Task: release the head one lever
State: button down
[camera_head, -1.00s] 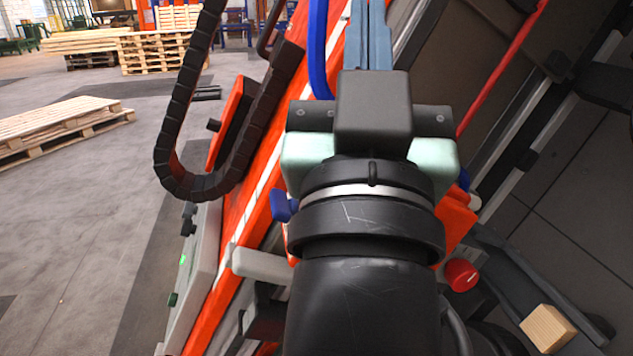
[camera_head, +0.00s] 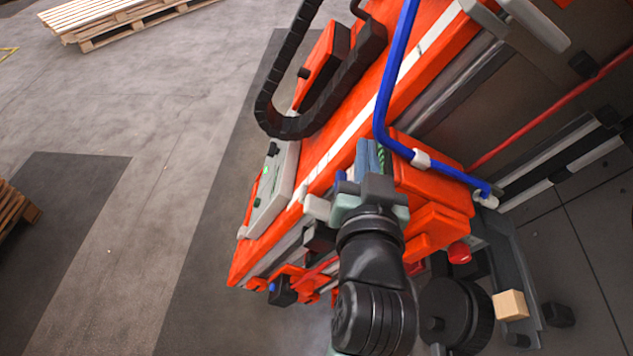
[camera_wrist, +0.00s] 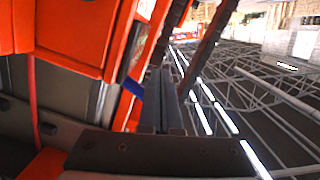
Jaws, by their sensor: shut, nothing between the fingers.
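My gripper (camera_head: 368,155) is shut and empty, its blue-grey fingers over the orange gantry beam (camera_head: 325,165). In the wrist view its two fingers (camera_wrist: 157,90) lie side by side with no gap that I can make out. A small blue part (camera_wrist: 133,88) shows just left of the fingers there; I cannot tell whether it touches them. I cannot make out for sure which part is the head one lever. My wrist and arm hide part of the orange machine head (camera_head: 430,185) beside the beam.
A blue hose (camera_head: 383,90) runs over the beam to the machine head. A black cable chain (camera_head: 287,115) loops at the left, above a grey control box (camera_head: 270,190). A red knob (camera_head: 459,252) and a wooden block (camera_head: 510,305) are at lower right. The floor at left is open around a pallet (camera_head: 110,20).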

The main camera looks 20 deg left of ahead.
jog(key=s+a+f+m+g+y, duration=0.1)
jog(key=s+a+f+m, duration=0.1)
jog(key=s+f, duration=0.6)
notch_tip(320, 180, down, 4)
jog(key=shift+r+g+p, duration=0.15)
jog(key=shift+g+p, duration=0.15)
jog(key=p, duration=0.2)
send_over(316, 208)
jog(key=s+d, duration=0.1)
jog(key=d, duration=0.1)
jog(key=f, duration=0.2)
jog(key=shift+s+a+f+b, duration=0.1)
jog(key=shift+a+f+b, duration=0.1)
jog(key=shift+f, duration=0.4)
jog(key=shift+s+a+f+b, duration=0.1)
jog(key=shift+a+f, duration=0.1)
jog(key=shift+f, duration=0.4)
jog(key=shift+a+f, duration=0.35)
jog(key=shift+f, duration=0.3)
